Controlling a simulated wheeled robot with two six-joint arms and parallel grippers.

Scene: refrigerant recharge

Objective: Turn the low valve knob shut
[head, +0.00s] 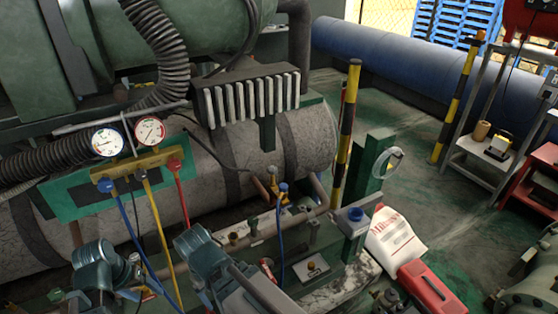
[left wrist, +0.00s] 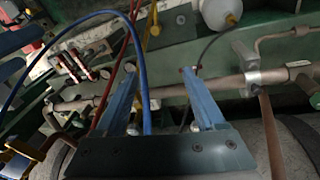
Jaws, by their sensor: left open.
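The manifold in the head view carries a blue knob (head: 105,185), which I take for the low valve knob, at its left end and a red knob (head: 174,165) at its right end. Two round gauges sit above it: the low gauge (head: 106,141) and the red-marked gauge (head: 150,131). My left gripper (left wrist: 159,70) is open in the left wrist view, with no knob between its fingers. A blue hose (left wrist: 142,75) runs through the gap between them; contact cannot be told. The low knob is not recognisable in that view. My right gripper's fingers are not visible.
Blue, yellow (head: 160,230) and red hoses hang below the manifold. A metal pipe (left wrist: 230,84) crosses the left wrist view near the fingertips. A grey tank (head: 262,140) lies behind. A striped post (head: 347,135) and a white sack (head: 392,236) stand right of it.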

